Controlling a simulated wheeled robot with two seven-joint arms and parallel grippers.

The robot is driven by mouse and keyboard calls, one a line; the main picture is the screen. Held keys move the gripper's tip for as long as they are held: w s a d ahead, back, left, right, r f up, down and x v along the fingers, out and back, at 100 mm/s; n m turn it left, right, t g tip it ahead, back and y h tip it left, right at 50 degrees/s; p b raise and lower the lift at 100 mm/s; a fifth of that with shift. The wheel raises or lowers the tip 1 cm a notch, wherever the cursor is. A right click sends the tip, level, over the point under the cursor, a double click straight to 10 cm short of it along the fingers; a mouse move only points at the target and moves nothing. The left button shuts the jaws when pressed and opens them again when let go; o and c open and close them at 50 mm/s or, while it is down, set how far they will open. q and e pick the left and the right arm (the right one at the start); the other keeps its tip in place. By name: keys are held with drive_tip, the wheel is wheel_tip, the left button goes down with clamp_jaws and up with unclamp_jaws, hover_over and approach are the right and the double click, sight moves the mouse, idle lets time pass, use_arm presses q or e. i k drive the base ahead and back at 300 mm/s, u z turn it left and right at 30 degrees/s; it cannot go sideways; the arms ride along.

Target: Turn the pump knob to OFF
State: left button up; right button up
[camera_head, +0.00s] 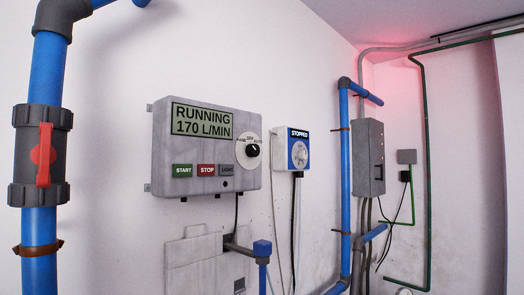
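A grey control box (165,155) is mounted on the white wall near the middle of the view. Its green display (201,120) reads "RUNNING 170 L/MIN". On its right side is a black knob (252,151) on a pale round plate with small lettering, including what looks like OFF at the top. A small light mark on the knob seems to point up and right, but it is too small to be sure. Below the display are a green START button (182,170), a red STOP button (206,170) and a grey button (227,170). Neither gripper is in view.
A blue and white unit (299,150) with its own dial, marked "STOPPED", hangs to the right. A blue pipe with a red-handled valve (43,155) stands at left. Farther right are blue pipes (345,190), a grey box (368,157) and cables. A red glow lights the corner.

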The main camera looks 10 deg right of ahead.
sight(252, 150)
drive_tip(key=u, duration=0.35)
drive_tip(key=i, duration=0.9)
drive_tip(key=u, duration=0.15)
